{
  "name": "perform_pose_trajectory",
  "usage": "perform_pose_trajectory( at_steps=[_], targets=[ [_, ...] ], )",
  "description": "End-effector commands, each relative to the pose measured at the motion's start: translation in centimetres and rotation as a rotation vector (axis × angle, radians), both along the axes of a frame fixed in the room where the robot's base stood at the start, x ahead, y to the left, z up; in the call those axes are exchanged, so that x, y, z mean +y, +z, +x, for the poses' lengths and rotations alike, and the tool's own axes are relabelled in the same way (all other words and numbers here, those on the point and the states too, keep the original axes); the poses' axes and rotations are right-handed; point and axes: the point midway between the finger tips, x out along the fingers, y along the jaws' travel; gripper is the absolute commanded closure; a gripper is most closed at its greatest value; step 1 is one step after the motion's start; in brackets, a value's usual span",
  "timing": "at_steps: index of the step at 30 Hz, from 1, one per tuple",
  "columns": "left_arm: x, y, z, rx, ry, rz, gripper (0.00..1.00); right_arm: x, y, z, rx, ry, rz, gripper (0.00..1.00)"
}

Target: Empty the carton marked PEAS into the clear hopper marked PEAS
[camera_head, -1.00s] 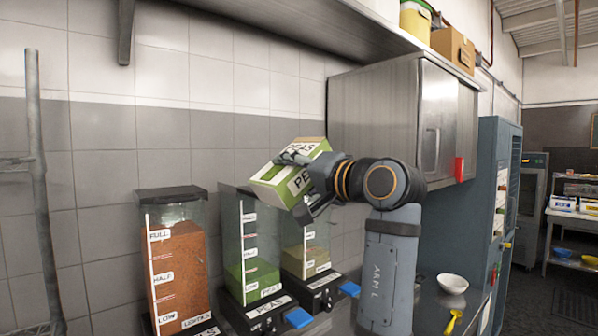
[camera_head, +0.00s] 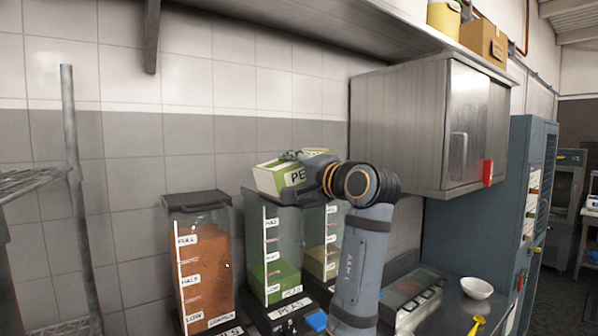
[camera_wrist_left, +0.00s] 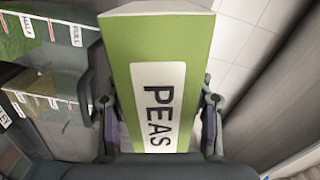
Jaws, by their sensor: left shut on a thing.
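The green and white carton marked PEAS (camera_head: 268,180) is held in my left gripper (camera_head: 313,176). It lies tilted, close to sideways, at the top of the middle clear hopper (camera_head: 283,232), whose base is marked PEAS. That hopper holds green contents to a level below its middle. In the left wrist view the carton (camera_wrist_left: 168,45) fills the middle, with the fingers on both its sides and the PEAS label facing the camera. The carton's mouth is hidden, and no falling peas show. I cannot tell whether carton and hopper touch. My right gripper is not in view.
A hopper with orange-red contents (camera_head: 204,265) stands left of the PEAS hopper, and another with pale green contents (camera_head: 321,260) stands right. A steel cabinet (camera_head: 400,130) hangs at right, under a shelf (camera_head: 330,40). A white bowl (camera_head: 477,288) sits on the counter.

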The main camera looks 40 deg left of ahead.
Motion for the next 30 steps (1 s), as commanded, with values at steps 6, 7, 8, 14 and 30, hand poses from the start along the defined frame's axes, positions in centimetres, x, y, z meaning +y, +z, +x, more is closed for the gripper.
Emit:
perform_pose_trajectory(
  at_steps=[6,7,8,14,30],
  targets=[
    [1.9,0.1,0.5,0.002,0.003,0.004,1.00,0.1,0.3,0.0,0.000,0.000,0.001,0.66],
    [2.2,0.1,0.5,0.002,0.003,0.004,1.00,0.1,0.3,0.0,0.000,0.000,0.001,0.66],
    [2.5,0.1,0.6,0.003,0.004,0.004,1.00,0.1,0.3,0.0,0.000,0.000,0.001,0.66],
    [4.2,0.1,1.1,0.007,0.003,0.005,1.00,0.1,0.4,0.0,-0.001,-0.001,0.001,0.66],
    [8.8,0.0,2.4,0.015,0.003,0.008,1.00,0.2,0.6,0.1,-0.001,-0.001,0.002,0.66]
  ],
)
